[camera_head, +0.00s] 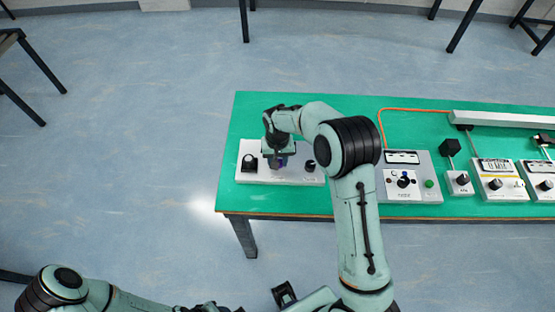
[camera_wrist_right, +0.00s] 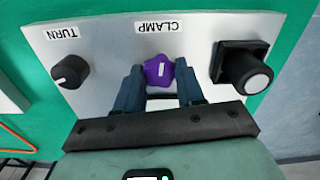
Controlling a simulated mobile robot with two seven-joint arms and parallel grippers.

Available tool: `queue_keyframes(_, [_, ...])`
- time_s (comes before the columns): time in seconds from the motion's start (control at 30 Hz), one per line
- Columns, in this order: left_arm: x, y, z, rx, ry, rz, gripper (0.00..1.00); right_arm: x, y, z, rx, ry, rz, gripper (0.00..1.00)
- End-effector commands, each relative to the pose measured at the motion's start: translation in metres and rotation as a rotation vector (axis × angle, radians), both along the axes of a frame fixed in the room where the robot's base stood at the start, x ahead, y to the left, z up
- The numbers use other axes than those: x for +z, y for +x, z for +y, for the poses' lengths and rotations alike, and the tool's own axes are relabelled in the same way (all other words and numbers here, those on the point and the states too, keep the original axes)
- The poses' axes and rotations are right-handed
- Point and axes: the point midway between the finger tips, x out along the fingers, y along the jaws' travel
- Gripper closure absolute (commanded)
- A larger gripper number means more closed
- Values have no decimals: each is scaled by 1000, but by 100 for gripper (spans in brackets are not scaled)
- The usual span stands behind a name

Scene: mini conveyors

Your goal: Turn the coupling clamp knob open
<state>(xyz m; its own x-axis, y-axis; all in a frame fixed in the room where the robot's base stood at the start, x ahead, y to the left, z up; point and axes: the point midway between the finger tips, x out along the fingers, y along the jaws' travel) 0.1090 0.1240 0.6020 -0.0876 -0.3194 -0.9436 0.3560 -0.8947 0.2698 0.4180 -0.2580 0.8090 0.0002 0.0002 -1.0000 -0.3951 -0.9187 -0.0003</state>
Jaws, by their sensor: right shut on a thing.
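The clamp knob (camera_wrist_right: 159,70) is a purple lobed knob with a white mark, beneath the CLAMP label in the right wrist view. My right gripper (camera_wrist_right: 159,84) has its two fingers on either side of the knob and is shut on it. In the head view my right gripper (camera_head: 278,160) points down over the middle of the white panel (camera_head: 253,177) and hides most of the knob.
A black TURN knob (camera_wrist_right: 70,71) and a square black part with a round knob (camera_wrist_right: 240,68) flank the clamp knob. Several instrument boxes, including one with a green button (camera_head: 429,183), stand right of my arm on the green table (camera_head: 300,102). The table's back left is clear.

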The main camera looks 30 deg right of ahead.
Motion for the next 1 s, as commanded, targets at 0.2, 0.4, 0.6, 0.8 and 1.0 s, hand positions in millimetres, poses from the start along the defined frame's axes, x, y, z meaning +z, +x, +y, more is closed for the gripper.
queue_keyframes(0.2, [0,0,0,0,0,0,57,0,0,0,206,0,1,92])
queue_keyframes(0.4, [1,1,0,0,0,-1,57,1,0,0,396,0,1,92])
queue_keyframes(0.6, [3,1,0,0,-1,-2,57,1,0,-1,581,0,1,92])
queue_keyframes(0.8, [4,2,0,0,0,-2,57,1,0,-1,744,0,1,92])
queue_keyframes(1.0, [6,3,0,0,0,-3,57,1,0,-1,866,-1,1,92])
